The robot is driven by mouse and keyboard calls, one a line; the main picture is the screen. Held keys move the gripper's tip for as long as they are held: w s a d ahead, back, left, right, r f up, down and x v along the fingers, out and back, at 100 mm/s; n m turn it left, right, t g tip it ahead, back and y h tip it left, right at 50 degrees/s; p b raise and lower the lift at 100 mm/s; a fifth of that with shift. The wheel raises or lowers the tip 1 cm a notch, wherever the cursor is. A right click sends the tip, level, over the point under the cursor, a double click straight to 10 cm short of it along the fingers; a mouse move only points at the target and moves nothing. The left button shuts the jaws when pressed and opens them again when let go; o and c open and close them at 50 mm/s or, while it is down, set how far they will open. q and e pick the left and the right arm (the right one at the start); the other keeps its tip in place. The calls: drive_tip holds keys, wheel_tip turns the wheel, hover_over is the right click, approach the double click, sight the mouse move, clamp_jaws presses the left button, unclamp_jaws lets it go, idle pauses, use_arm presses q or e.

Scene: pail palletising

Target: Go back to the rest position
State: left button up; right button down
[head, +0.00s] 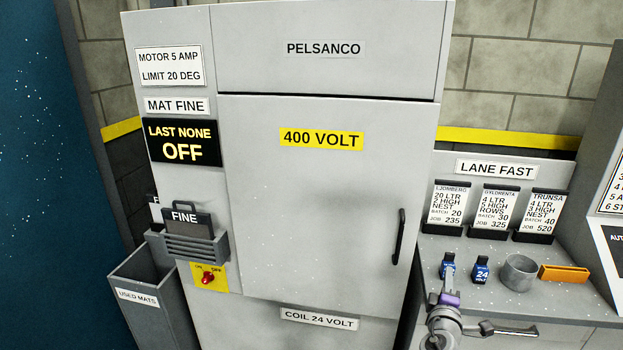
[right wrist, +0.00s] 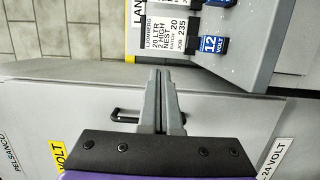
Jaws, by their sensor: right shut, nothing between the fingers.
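My right gripper (head: 449,284) shows in the head view at the lower right, in front of the worktop with the label cards. Its fingers also show in the right wrist view (right wrist: 160,76), where they are together with nothing between them. In that view they stand out in front of the grey cabinet door, near its black handle (right wrist: 125,116). A blue 12 volt block (right wrist: 213,45) lies beyond the fingertips, apart from them. My left gripper is not in view.
A large grey cabinet (head: 330,200) fills the middle, with a black door handle (head: 398,237). A used mats bin (head: 145,275) stands at its left. The worktop (head: 500,290) holds a blue 24 volt block (head: 481,268), a grey round cup (head: 519,271) and an orange block (head: 564,273).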

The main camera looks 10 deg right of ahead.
drive_tip(key=s+a+m+g, duration=0.4)
drive_tip(key=s+a+m, duration=0.25)
drive_tip(key=s, duration=0.25)
drive_tip(key=s+a+f+m+g+y, duration=0.2)
drive_tip(key=s+a+f+y, duration=0.3)
drive_tip(key=s+a, duration=0.3)
drive_tip(key=s+a+f+m+g+y+p, duration=0.1)
drive_tip(key=s+a+f+m+g+y, duration=0.1)
drive_tip(key=s+a+f+y, duration=0.3)
drive_tip(key=s+a+f+g, duration=0.1)
drive_tip(key=s+a, duration=0.3)
drive_tip(key=a, duration=0.3)
drive_tip(key=shift+s+a+f+g, duration=0.15)
drive_tip(key=shift+a+f+g, duration=0.15)
drive_tip(key=shift+f, duration=0.05)
